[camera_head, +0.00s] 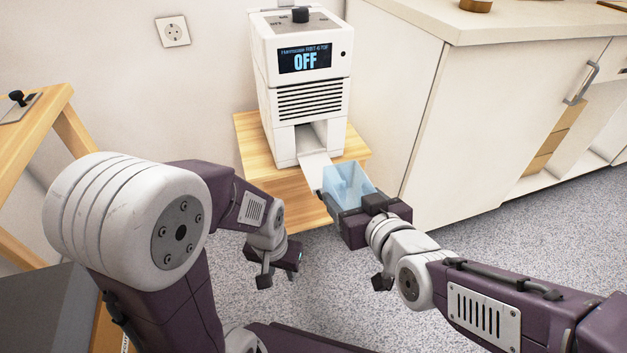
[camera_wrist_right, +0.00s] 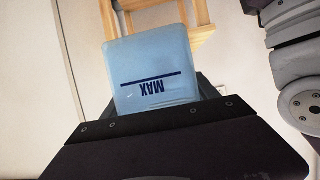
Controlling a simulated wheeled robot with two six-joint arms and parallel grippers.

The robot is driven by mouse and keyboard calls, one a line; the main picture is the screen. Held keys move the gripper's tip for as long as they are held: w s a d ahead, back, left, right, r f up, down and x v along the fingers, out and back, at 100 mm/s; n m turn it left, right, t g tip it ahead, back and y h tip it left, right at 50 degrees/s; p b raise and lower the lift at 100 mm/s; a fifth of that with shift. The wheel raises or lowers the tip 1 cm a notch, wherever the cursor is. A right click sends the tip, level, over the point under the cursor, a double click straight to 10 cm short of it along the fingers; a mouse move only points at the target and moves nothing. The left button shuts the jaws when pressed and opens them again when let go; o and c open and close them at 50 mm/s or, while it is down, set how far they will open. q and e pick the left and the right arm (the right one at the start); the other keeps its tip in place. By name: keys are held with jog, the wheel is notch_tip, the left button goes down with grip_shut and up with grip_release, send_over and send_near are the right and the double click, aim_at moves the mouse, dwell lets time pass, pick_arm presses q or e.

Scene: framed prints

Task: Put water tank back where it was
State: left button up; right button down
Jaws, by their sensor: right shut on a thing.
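The translucent blue water tank (camera_head: 347,182) is in front of the white machine (camera_head: 301,95), near its open slot at the bottom. In the right wrist view the tank (camera_wrist_right: 150,65) shows an upside-down MAX mark. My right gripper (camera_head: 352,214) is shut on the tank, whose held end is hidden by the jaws. A white tray-like piece (camera_head: 315,168) extends from the slot toward the tank; whether they touch I cannot tell. The machine's display reads OFF. My left gripper (camera_head: 278,274) hangs low, away from the tank, and its jaw state is unclear.
The machine stands on a small wooden stand (camera_head: 256,144) against the wall. A white cabinet (camera_head: 440,130) is close on the right. A wooden frame (camera_head: 40,140) is at the left. Open speckled floor (camera_head: 480,250) lies in front.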

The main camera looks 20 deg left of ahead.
aim_at(338, 175)
jog(key=shift+r+p, duration=0.15)
jog(key=shift+p, duration=0.25)
jog(key=w+a+p, duration=0.1)
jog(key=p, duration=0.1)
jog(key=w+a+p, duration=0.1)
jog(key=w+p, duration=0.1)
jog(key=p, duration=0.1)
jog(key=w+a+p, duration=0.1)
jog(key=p, duration=0.2)
jog(key=shift+w+r, duration=0.15)
jog(key=shift+w, duration=0.05)
jog(key=w+a, duration=0.2)
jog(key=w, duration=0.1)
jog(key=w+a, duration=0.2)
jog(key=w, duration=0.2)
jog(key=w+a, duration=0.3)
jog(key=shift+w+f+p, duration=0.15)
jog(key=shift+f+p, duration=0.1)
jog(key=shift+p, duration=0.15)
notch_tip(338, 175, down, 4)
jog(key=b, duration=0.3)
jog(key=shift+w, duration=0.1)
jog(key=shift+r, duration=0.25)
jog(key=shift+f, duration=0.25)
jog(key=shift+c, duration=1.1)
grip_release()
jog(key=shift+r, duration=0.15)
